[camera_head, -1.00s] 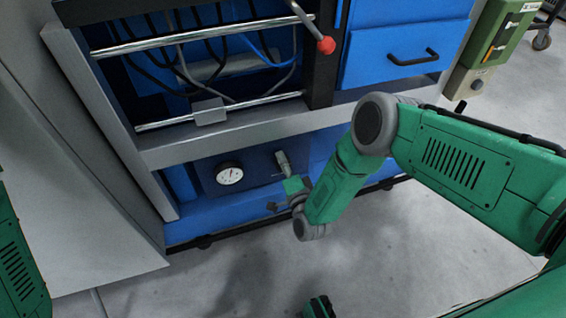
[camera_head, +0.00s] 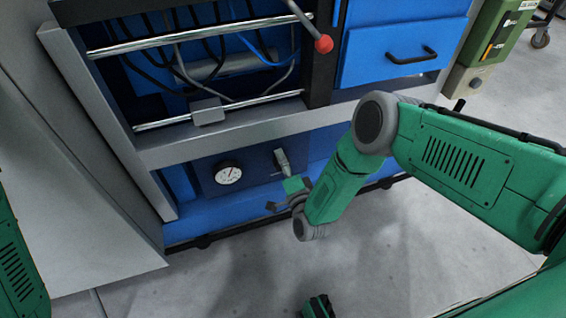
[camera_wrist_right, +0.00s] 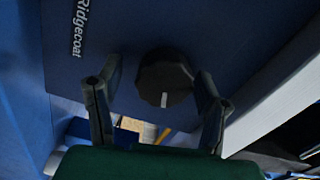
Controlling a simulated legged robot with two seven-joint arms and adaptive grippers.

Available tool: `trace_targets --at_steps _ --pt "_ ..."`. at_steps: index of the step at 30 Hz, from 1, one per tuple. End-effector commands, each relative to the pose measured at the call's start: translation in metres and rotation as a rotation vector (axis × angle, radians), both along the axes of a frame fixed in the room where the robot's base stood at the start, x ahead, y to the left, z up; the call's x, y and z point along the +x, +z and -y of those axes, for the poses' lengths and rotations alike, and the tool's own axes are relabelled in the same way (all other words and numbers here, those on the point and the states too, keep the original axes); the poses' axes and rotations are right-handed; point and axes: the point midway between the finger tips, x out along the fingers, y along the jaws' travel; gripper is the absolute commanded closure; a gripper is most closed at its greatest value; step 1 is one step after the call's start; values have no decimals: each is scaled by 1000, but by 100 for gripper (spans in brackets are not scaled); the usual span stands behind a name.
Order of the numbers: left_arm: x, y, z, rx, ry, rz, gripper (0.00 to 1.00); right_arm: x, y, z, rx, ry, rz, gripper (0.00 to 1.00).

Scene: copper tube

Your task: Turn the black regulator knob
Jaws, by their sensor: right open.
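The black regulator knob (camera_wrist_right: 165,80) shows in the right wrist view on a dark blue panel, with a white mark at its lower edge. My right gripper (camera_wrist_right: 154,84) is open, with one finger on each side of the knob. Gaps show between the knob and both fingers, and I cannot tell whether the tips reach level with it. In the head view my right gripper (camera_head: 285,203) is small, in front of the lower panel (camera_head: 252,178), and the knob cannot be made out there. My left gripper cannot be made out.
A round white gauge (camera_head: 228,173) and a metal fitting (camera_head: 281,161) sit on the lower panel. Above are a grey ledge (camera_head: 235,133), metal rails with cables, and a red-tipped lever (camera_head: 324,44). A blue drawer (camera_head: 405,45) is at upper right.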

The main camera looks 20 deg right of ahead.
Motion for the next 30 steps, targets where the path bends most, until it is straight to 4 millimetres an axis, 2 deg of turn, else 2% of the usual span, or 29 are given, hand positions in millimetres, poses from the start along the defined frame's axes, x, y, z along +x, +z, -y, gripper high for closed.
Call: trace_targets --at_steps 5,12,18,24,30 --pt "-2 0 0 0 0 -1 60 -17 -1 0 0 1 -3 39" --pt "-1 0 0 0 0 -1 60 -68 -3 3 1 0 -6 39" --pt "-1 0 0 0 0 -1 60 -104 -4 5 0 0 -6 39" --pt "-1 0 0 0 0 -1 60 -118 -4 5 0 -1 -4 39" --pt "-1 0 0 0 0 -1 60 -120 -4 5 0 -1 -3 39"
